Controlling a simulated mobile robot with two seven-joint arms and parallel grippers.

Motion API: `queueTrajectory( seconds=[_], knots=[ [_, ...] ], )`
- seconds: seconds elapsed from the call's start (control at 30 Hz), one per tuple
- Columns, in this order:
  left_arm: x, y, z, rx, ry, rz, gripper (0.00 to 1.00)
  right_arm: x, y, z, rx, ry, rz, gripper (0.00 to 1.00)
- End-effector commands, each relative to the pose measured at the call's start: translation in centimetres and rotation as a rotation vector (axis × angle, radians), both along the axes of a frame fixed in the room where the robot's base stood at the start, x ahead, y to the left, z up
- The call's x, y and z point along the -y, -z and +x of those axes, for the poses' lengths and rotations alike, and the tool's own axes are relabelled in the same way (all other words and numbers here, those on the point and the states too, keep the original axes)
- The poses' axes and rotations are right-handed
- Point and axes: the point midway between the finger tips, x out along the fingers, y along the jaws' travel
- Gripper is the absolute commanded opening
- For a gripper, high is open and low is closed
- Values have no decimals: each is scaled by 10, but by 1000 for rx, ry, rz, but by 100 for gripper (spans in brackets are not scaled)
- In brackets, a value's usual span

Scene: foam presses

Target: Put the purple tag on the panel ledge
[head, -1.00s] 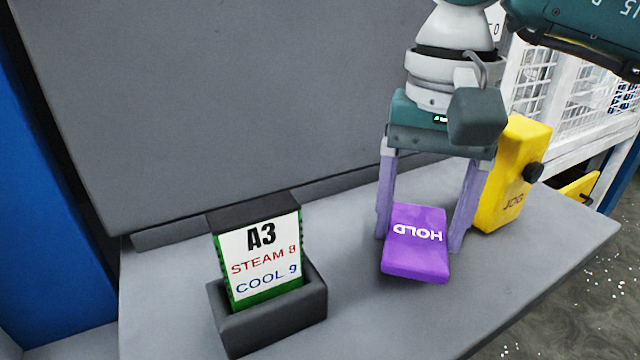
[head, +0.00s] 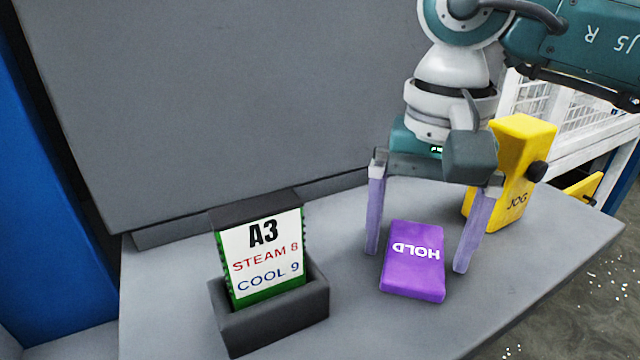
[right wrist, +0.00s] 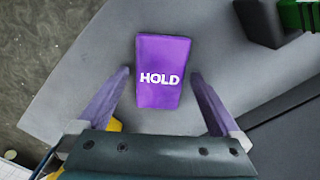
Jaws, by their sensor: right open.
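The purple tag (head: 413,262), marked HOLD, lies flat on the grey panel ledge (head: 350,320). It also shows in the right wrist view (right wrist: 160,72), lying on the ledge beyond the fingertips. My right gripper (head: 417,262) is open, its two purple fingers standing on either side of the tag with a gap to each side. Nothing is held between them. My left gripper is not in view.
A green card marked A3 (head: 262,258) stands in a dark holder (head: 275,328) to the left of the tag. A yellow JOG box (head: 520,165) with a black knob stands behind the right gripper. A large grey panel (head: 220,90) rises behind the ledge.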

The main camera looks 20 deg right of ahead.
Motion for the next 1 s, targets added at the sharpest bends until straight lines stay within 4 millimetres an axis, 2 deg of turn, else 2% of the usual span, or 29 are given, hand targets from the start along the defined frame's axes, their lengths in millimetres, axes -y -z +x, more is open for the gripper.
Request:
queueTrajectory(
  seconds=[0.17, 0.5, 0.6, 0.8, 1.0],
  knots=[
    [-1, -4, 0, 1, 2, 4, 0, 0, -15, 1, 4, -1, 0, 100],
    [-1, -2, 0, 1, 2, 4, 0, 0, -90, 1, 6, 0, 0, 100],
    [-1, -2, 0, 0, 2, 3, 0, 0, -107, 1, 4, 1, -1, 100],
    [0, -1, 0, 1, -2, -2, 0, 0, -122, 0, 1, 0, 0, 100],
    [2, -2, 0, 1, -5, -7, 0, 0, -123, 0, -1, 0, 1, 100]
  ],
)
